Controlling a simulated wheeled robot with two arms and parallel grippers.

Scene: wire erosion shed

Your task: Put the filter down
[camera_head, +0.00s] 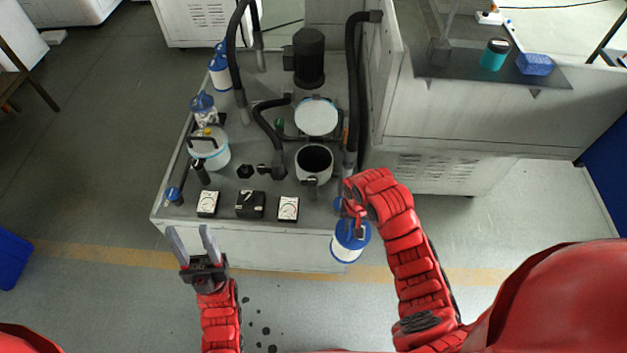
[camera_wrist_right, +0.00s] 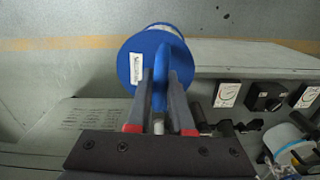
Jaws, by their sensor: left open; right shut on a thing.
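The filter (camera_head: 349,243) is a white cylinder with blue end caps. It hangs from my right gripper (camera_head: 350,200), in front of the machine's front right edge and clear of its top. In the right wrist view the gripper (camera_wrist_right: 162,105) is shut on a blue handle on the filter's blue cap (camera_wrist_right: 130,62). My left gripper (camera_head: 195,243) is open and empty, in front of the machine's front left edge. An open round housing (camera_head: 314,160) with a dark inside stands on the machine top, its lid (camera_head: 317,116) swung back.
On the machine top (camera_head: 225,190) are gauges (camera_head: 289,208), a black switch box (camera_head: 250,204), a clear-sided bucket (camera_head: 209,150), hoses and a black motor (camera_head: 308,58). Another blue-and-white filter (camera_head: 219,72) stands at the back left. A tall cabinet (camera_head: 450,130) bounds the right.

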